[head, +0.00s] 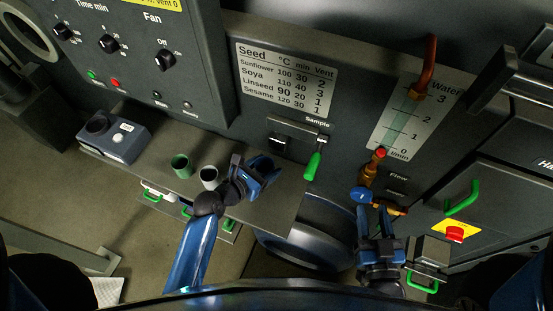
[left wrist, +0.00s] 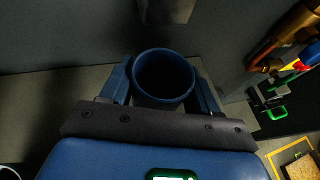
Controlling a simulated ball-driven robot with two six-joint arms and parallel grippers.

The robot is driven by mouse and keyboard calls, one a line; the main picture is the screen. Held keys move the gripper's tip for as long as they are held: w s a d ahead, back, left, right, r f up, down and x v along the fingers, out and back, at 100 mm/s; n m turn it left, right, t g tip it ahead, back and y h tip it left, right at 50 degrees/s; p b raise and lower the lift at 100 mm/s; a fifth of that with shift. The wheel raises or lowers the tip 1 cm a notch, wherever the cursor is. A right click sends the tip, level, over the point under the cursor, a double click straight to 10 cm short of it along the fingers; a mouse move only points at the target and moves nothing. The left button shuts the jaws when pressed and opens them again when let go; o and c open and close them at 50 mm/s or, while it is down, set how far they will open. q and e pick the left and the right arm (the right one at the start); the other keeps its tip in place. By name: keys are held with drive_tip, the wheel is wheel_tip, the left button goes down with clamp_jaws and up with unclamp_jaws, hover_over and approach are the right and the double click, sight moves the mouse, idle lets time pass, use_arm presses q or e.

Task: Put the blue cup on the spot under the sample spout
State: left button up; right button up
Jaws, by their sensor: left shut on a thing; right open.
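The blue cup (left wrist: 164,77) is upright between the fingers of my left gripper (left wrist: 163,88) in the left wrist view, its open mouth facing the camera. In the head view my left gripper (head: 262,172) is over the right part of the grey shelf, just below the sample spout (head: 279,141); it largely hides the cup there. The spout also shows ahead of the cup in the left wrist view (left wrist: 168,10). The spot under the spout cannot be made out. My right gripper (head: 380,222) is open, low at the right, close to a blue valve knob.
A green cup (head: 181,166) and a white cup (head: 209,177) stand on the shelf (head: 265,215) left of my left gripper. A grey-blue device (head: 115,138) sits at its left end. A green-handled lever (head: 313,164) hangs right of the spout. Brass pipework (head: 368,172) is near my right gripper.

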sight(271, 167)
use_arm(q)
drive_tip(key=w+d, duration=0.2)
drive_tip(key=w, duration=0.1)
drive_tip(key=shift+w+d, duration=0.1)
drive_tip(key=shift+d, duration=0.25)
drive_tip(key=f, duration=0.2)
drive_tip(key=shift+w+d+f, duration=0.25)
drive_tip(key=shift+f, duration=0.5)
drive_tip(key=shift+f, duration=0.1)
drive_tip(key=o, duration=1)
drive_tip(key=shift+o, duration=0.2)
